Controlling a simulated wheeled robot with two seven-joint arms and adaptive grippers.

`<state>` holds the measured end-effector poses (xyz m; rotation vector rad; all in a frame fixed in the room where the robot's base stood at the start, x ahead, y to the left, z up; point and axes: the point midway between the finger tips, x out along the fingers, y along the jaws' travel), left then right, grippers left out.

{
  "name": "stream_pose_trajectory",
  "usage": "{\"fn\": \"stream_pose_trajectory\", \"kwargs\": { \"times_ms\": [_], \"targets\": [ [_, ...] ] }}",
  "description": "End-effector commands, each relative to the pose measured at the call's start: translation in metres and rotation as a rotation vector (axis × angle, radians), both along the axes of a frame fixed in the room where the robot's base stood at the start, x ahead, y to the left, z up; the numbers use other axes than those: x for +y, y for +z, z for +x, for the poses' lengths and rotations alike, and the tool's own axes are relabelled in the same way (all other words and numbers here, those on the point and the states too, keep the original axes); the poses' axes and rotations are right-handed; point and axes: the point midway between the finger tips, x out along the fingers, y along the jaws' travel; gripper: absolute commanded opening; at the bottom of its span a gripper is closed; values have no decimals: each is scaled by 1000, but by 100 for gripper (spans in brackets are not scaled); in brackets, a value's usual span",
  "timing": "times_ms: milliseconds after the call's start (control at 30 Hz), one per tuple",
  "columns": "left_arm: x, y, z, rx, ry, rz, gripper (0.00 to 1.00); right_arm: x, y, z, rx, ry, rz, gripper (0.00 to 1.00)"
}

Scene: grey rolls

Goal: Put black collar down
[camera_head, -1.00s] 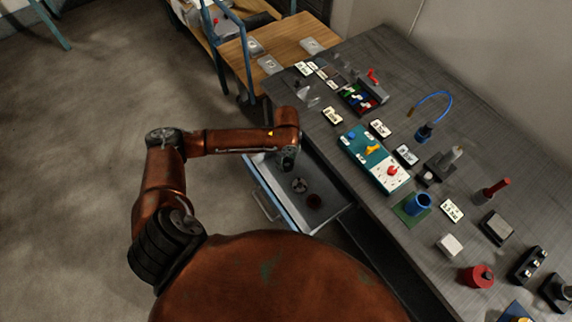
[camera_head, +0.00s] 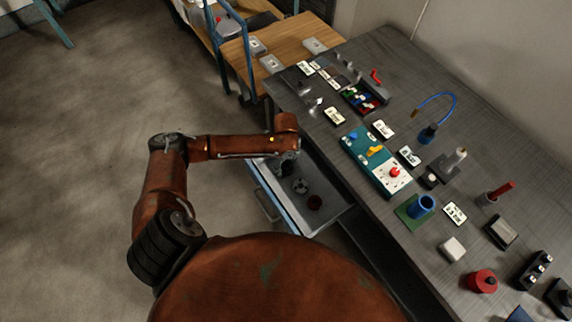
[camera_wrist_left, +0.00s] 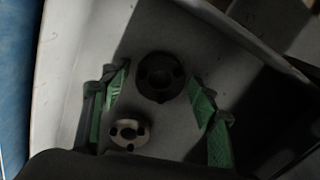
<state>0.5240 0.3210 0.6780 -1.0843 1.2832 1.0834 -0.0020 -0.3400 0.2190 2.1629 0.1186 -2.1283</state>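The black collar (camera_wrist_left: 160,77) is a dark ring with small holes, lying on the floor of the open drawer (camera_head: 331,216). It also shows in the head view as a dark round piece (camera_head: 315,202). A lighter grey ring (camera_wrist_left: 128,132) lies beside it, seen in the head view too (camera_head: 301,186). My left gripper (camera_wrist_left: 158,92) points down into the drawer, its green-padded fingers spread wide and apart from the collar. In the head view the left hand (camera_head: 286,164) is over the drawer's far left part. My right gripper is not in view.
The drawer's left wall and front handle (camera_head: 266,205) are close to the left hand. A wooden cart (camera_head: 285,45) stands behind.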

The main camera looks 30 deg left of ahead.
Motion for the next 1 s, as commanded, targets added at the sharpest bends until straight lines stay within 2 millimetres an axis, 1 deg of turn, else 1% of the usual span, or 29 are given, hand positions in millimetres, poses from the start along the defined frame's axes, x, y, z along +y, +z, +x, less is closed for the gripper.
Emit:
{"fn": "stream_pose_trajectory", "kwargs": {
  "times_ms": [267, 367, 467, 800, 900, 1000],
  "targets": [
    [0, 0, 0, 0, 0, 0, 59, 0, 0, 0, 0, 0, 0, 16],
    [0, 3, 0, -1, 0, 1, 59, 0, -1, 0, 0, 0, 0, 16],
    [1, 16, 1, -3, 0, 1, 59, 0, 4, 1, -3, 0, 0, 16],
    [0, 87, 1, -4, 0, 0, 59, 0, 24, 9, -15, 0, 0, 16],
    [0, 103, 1, -3, 0, 0, 59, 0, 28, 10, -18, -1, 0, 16],
    [0, 114, 1, -2, 1, 1, 59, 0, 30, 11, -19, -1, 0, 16]
  ]
}}
